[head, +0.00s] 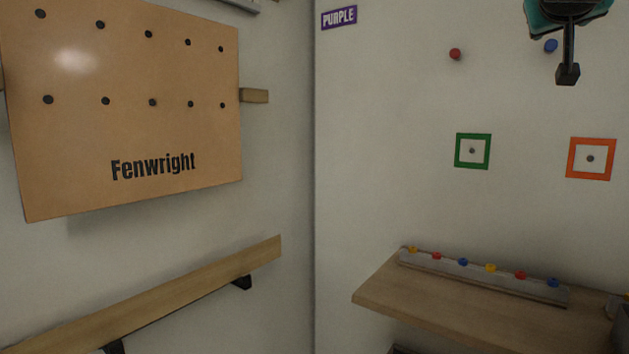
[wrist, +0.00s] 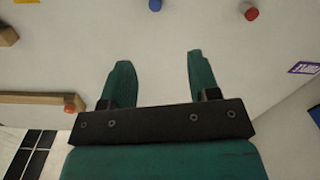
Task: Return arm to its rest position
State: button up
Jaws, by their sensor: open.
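My gripper (wrist: 158,64) is open and empty in the wrist view, its two teal fingers apart with only the pale wall behind them. In the head view part of my teal and black arm end (head: 568,40) hangs in at the top right, in front of the wall. It is close to a blue knob (head: 551,45) in the picture. A red knob (head: 455,54) sits on the wall further left. In the wrist view the red knob (wrist: 251,13) and the blue knob (wrist: 155,4) show at the top edge, beyond the fingertips.
A green square frame (head: 473,151) and an orange one (head: 591,158) are on the wall. Below, a wooden shelf (head: 375,291) bears a rail of coloured pegs (head: 480,272). A Fenwright board (head: 130,135) and a wooden ledge (head: 160,295) are on the left wall. A purple sign (head: 339,17) hangs near the corner.

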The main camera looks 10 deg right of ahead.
jog(key=w+a+f+n+g+y+p, duration=0.1)
jog(key=w+a+f+n+y+p, duration=0.1)
jog(key=a+f+n+y, duration=0.5)
jog(key=w+a+f+n+y+p, duration=0.1)
jog(key=w+a+f+y+p, duration=0.2)
jog(key=a+f, duration=0.85)
jog(key=s+a+f+n+g+y, duration=0.4)
jog(key=s+a+f+g+y, duration=0.2)
jog(key=s+a+f, duration=0.55)
jog(key=s+a+f+n+g+p, duration=0.1)
jog(key=s+a+f+g, duration=0.1)
jog(key=s, duration=0.4)
jog(key=s+a+f+g+y+p, duration=0.1)
jog(key=s+a+f+g, duration=0.2)
jog(key=s, duration=0.3)
jog(key=shift+s+f+n, duration=0.2)
jog(key=shift+f+n, duration=0.1)
jog(key=shift+n, duration=0.1)
